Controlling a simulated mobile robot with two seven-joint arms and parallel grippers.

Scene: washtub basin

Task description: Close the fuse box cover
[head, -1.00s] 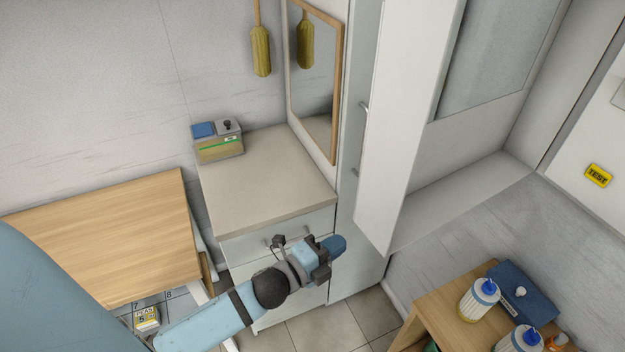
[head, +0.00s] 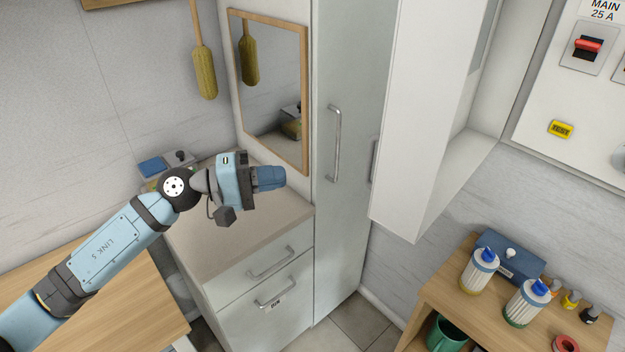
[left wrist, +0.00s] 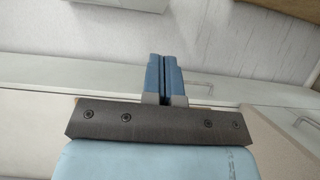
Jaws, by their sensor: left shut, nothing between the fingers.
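The fuse box (head: 565,160) is at the far right of the head view, with a red main switch and a yellow test button on its white face. A large white panel with a deep rim (head: 425,130) stands swung out to the left of it; it appears to be the fuse box cover, standing open. My left gripper (head: 272,178) is shut and empty, above the counter and in front of the mirror, well left of the cover and apart from it. Its blue fingers (left wrist: 166,78) show pressed together in the left wrist view. My right gripper is not in view.
A tall grey cabinet (head: 345,120) with a handle stands between the mirror (head: 275,100) and the cover. Below is a drawer counter (head: 225,250). A wooden shelf (head: 440,290) with bottles and a blue box stands at lower right.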

